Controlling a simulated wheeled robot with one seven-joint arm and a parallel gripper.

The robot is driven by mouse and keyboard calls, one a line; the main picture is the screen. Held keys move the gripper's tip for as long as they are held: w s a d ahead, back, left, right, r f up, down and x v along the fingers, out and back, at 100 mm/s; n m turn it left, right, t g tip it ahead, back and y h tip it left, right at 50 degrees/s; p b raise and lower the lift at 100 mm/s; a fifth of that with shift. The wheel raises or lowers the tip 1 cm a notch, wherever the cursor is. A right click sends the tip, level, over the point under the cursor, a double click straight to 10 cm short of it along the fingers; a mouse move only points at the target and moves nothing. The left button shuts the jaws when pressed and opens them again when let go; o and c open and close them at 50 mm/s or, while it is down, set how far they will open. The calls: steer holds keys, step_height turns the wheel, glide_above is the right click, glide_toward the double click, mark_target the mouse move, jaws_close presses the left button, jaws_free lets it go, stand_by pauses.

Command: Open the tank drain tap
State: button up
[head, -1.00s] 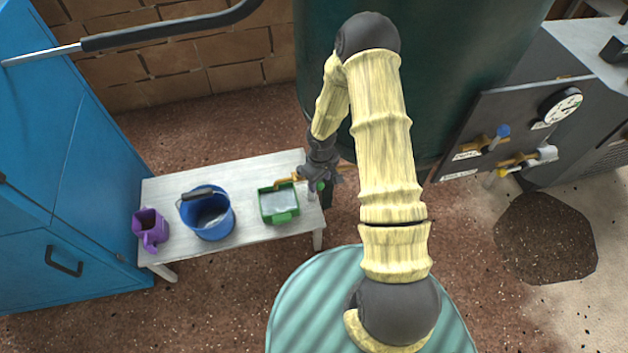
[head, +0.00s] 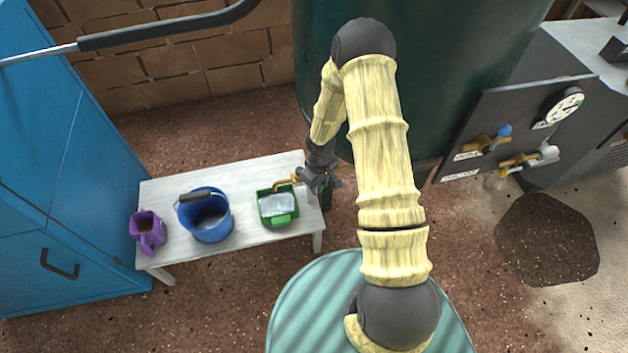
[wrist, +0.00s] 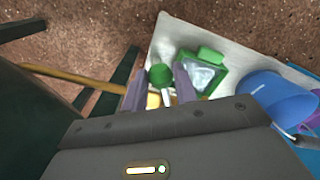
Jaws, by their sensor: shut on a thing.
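The tank (head: 420,90) is a big dark green drum at the back. Its brass drain tap (head: 290,182) sticks out to the left, with its spout over a green tub (head: 280,222) on the bench. The tap's handle, a pale stem with a green knob (wrist: 160,74), stands between my fingers in the wrist view. My gripper (head: 318,180) is shut on this handle; in the wrist view its two fingers (wrist: 160,88) flank the stem. In the head view my gripper hides the knob and most of the tap. The tub holds something pale and clear, perhaps water.
A white bench (head: 240,240) carries the tub, a blue bucket (head: 212,229) and a purple jug (head: 146,241). A blue cabinet (head: 50,190) stands at the left. At the right, a dark panel (head: 520,112) carries a gauge and two other valves. A ribbed light-green drum (head: 310,310) is in front.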

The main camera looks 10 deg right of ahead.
steer(key=shift+w+r, duration=0.1)
steer(key=shift+w+d+r+n+p, duration=0.1)
steer(key=shift+w+d+n+p, duration=0.15)
steer(key=shift+n+p, duration=0.45)
steer(key=shift+w+d+n+p, duration=0.55)
steer(key=shift+d+n+p, duration=0.05)
steer(key=shift+n+p, duration=0.35)
